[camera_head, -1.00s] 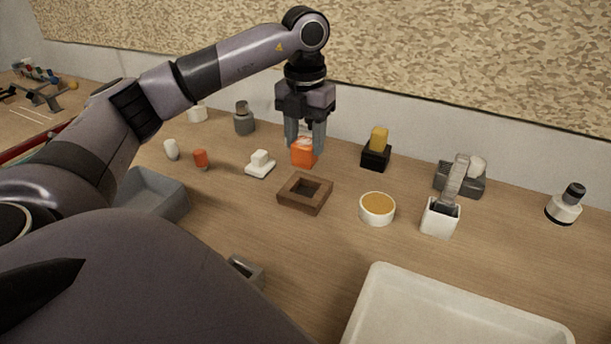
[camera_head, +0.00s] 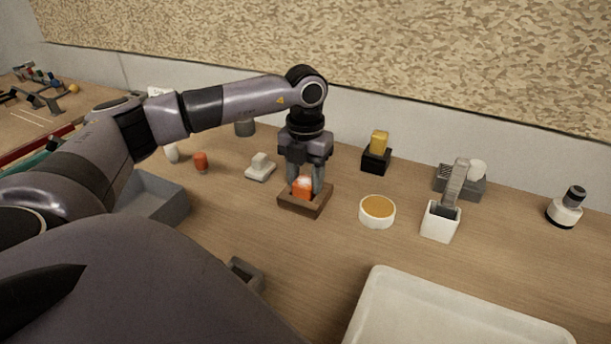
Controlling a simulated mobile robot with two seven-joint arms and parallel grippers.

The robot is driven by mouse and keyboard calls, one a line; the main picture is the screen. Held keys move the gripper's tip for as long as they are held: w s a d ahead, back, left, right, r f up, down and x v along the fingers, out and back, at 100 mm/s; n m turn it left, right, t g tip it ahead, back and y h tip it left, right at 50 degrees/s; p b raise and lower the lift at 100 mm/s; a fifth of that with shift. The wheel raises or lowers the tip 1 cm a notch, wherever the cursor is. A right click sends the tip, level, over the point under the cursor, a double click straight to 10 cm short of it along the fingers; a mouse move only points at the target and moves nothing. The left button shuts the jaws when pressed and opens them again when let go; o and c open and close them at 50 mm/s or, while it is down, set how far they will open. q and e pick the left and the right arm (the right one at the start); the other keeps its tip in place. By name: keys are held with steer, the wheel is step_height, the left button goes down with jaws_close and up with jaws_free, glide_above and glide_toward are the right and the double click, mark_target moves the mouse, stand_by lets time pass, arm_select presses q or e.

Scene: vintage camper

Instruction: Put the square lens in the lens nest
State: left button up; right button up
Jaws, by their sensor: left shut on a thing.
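The square lens (camera_head: 302,189), an orange block with a paler top, is held between the fingers of my left gripper (camera_head: 305,183). The lens nest (camera_head: 300,209), a brown square wooden frame, is directly below it on the worktop. The lens is over or partly inside the nest's opening. The fingers and the nest's front wall hide its lower part, so I cannot tell whether it touches the bottom. My right gripper is not in view.
A white round dish (camera_head: 377,213) with an amber top is right of the nest. A small white block (camera_head: 260,168) is to its left. A grey bin (camera_head: 160,199) is further left, and a large white tray (camera_head: 440,315) is at the front right. Bare wood lies before the nest.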

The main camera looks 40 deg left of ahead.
mark_target(306, 181)
arm_select(q)
steer(key=o, duration=1.1)
step_height(306, 181, up, 12)
steer(key=shift+r, duration=0.15)
